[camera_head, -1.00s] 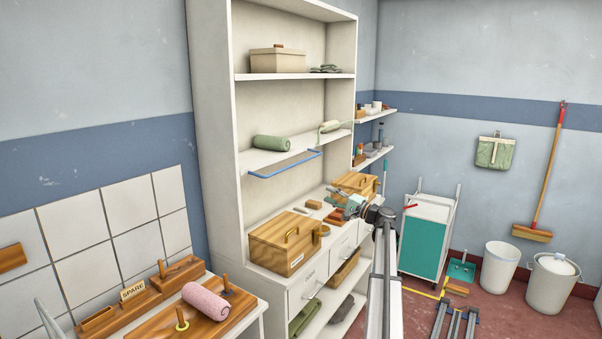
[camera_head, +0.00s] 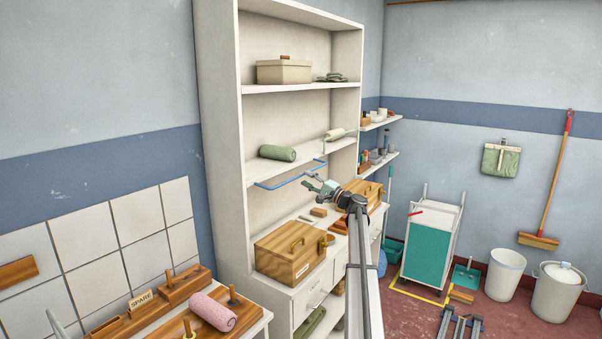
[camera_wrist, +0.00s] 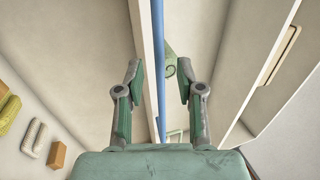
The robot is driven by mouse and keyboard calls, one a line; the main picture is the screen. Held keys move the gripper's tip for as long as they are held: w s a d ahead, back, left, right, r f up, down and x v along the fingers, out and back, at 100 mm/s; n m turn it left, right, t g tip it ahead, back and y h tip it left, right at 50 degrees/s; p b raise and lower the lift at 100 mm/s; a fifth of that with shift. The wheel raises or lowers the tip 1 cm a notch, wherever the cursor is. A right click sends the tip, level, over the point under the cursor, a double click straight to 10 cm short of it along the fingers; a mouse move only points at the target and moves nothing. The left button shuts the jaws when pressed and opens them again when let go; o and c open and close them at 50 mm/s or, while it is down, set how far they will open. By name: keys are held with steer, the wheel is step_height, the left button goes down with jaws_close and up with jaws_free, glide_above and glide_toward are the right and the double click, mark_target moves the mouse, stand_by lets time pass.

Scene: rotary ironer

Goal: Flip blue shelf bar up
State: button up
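The blue shelf bar (camera_head: 283,180) runs along the front of the middle shelf (camera_head: 300,158), at or just below its edge, with its right end bent back toward the shelf. My gripper (camera_head: 312,187) is close to the bar's right part in the head view. In the wrist view, the bar (camera_wrist: 158,60) runs lengthwise between the two spread fingers of my gripper (camera_wrist: 160,85). There are gaps on both sides, the left one looking smaller. I cannot tell the depth between fingertips and bar.
A green roll (camera_head: 277,153) and a pale handled tool (camera_head: 337,134) lie on the middle shelf. Wooden boxes (camera_head: 290,252) (camera_head: 360,193) stand on the counter below my gripper. The upright cabinet side (camera_head: 226,150) bounds the shelf at left.

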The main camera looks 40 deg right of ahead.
mark_target(301, 175)
steer(key=shift+p+x, duration=0.45)
steer(key=shift+x, duration=1.5)
jaws_close()
